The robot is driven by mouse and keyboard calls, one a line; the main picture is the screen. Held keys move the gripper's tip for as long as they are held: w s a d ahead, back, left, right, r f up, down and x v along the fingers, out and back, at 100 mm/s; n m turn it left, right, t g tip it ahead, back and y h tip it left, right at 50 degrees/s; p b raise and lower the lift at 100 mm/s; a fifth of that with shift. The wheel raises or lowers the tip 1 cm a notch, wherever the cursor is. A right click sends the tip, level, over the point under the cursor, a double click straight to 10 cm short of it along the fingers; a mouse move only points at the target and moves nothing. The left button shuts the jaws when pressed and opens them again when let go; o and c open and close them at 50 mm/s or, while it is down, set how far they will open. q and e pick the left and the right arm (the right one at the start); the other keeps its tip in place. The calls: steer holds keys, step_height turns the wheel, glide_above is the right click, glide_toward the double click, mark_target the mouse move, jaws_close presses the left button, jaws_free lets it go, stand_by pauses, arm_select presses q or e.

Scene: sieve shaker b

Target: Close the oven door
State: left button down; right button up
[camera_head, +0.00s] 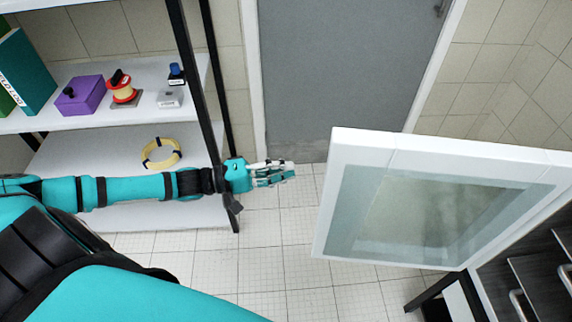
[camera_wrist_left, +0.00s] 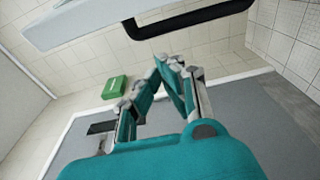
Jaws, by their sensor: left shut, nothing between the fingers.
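The oven door (camera_head: 345,150) stands open on the right of the head view, a white frame around a glass window (camera_head: 440,210). My left gripper (camera_head: 288,170) is shut and empty, left of the door's free edge, with a small gap between them in the picture. In the left wrist view, my left gripper (camera_wrist_left: 168,62) shows its fingertips together. Above them is a white edge (camera_wrist_left: 90,22) with a black bar handle (camera_wrist_left: 190,18), apart from the fingers; it looks like the oven door. The oven's body is mostly out of view. My right gripper is not in view.
A white shelf unit (camera_head: 140,110) with a black post holds a purple box (camera_head: 82,95), a red and yellow spool (camera_head: 123,92) and a yellow coil (camera_head: 160,153). A grey room door (camera_head: 345,70) is behind. Dark drawers with handles (camera_head: 540,275) are at lower right. Tiled floor (camera_head: 275,235) is clear.

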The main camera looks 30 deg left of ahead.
arm_select(q)
steer(key=w+d+p, duration=0.1)
steer(key=d, duration=0.6)
steer(key=shift+w+d, duration=0.3)
steer(key=shift+w, duration=0.05)
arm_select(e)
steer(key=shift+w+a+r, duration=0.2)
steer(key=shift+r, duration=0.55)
arm_select(q)
steer(key=shift+p, duration=0.3)
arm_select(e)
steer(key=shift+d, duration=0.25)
